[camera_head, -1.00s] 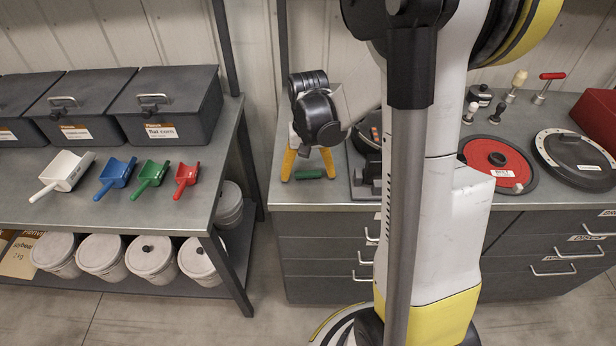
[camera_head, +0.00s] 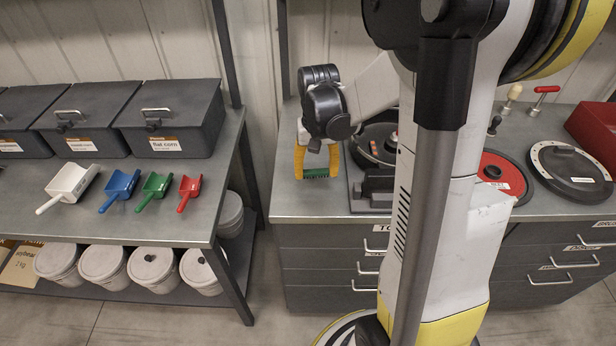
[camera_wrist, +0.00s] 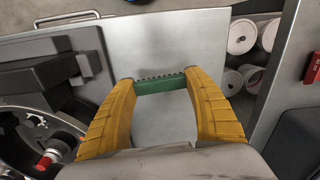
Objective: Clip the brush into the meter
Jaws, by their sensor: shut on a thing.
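My gripper (camera_head: 316,173) is at the left end of the grey bench, pointing down. Its two yellow fingers are shut on a small green brush (camera_head: 317,172), one finger at each end. In the wrist view the brush (camera_wrist: 160,85) spans the gap between the fingertips (camera_wrist: 161,86), with a row of dark bristles or teeth along its far edge. It is at or close above the bench top; I cannot tell if it touches. The dark round meter (camera_head: 375,147) stands just right of the gripper, partly hidden by my arm; it also shows at the left of the wrist view (camera_wrist: 18,128).
A grey block (camera_head: 374,188) stands in front of the meter. Red-and-black (camera_head: 499,173) and black (camera_head: 570,172) discs lie further right. A gap separates this bench from the left table, which bears colored scoops (camera_head: 120,187) and lidded bins (camera_head: 168,118). The bench's front-left corner is clear.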

